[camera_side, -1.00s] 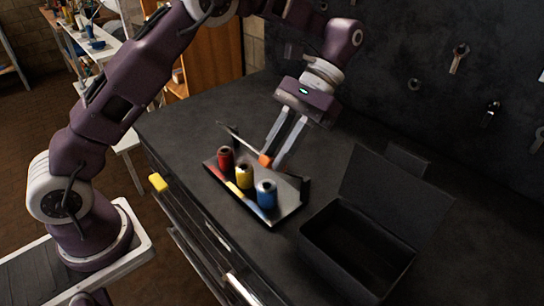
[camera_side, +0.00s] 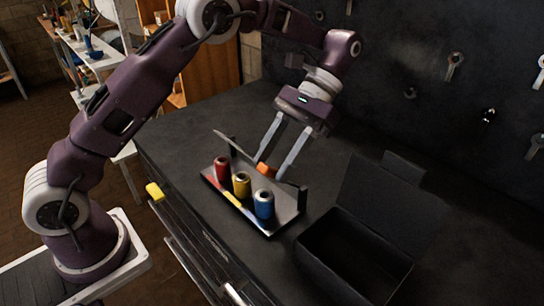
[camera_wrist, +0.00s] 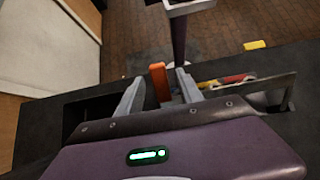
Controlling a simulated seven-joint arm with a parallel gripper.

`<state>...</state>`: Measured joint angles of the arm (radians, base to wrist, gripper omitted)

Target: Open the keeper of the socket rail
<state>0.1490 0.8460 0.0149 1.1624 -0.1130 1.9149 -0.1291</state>
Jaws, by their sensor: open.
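The socket rail (camera_side: 283,219) is a dark tray on the bench, with a red socket (camera_side: 222,168), a yellow socket (camera_side: 241,184) and a blue socket (camera_side: 264,204) standing in a row. Its keeper (camera_side: 244,154) is a long thin bar along the back, beyond the sockets, with an orange tab (camera_side: 265,169). My gripper (camera_side: 272,166) is open, reaching down at the tab. In the wrist view the orange tab (camera_wrist: 159,82) stands between the two spread fingers of my gripper (camera_wrist: 156,86), and the keeper (camera_wrist: 255,86) shows as a grey strip to the right. I cannot tell whether a finger touches the tab.
An open black box (camera_side: 350,250) with a raised lid stands right of the rail. A dark wall (camera_side: 420,60) with hanging tools rises behind the bench. The bench top behind the rail is clear.

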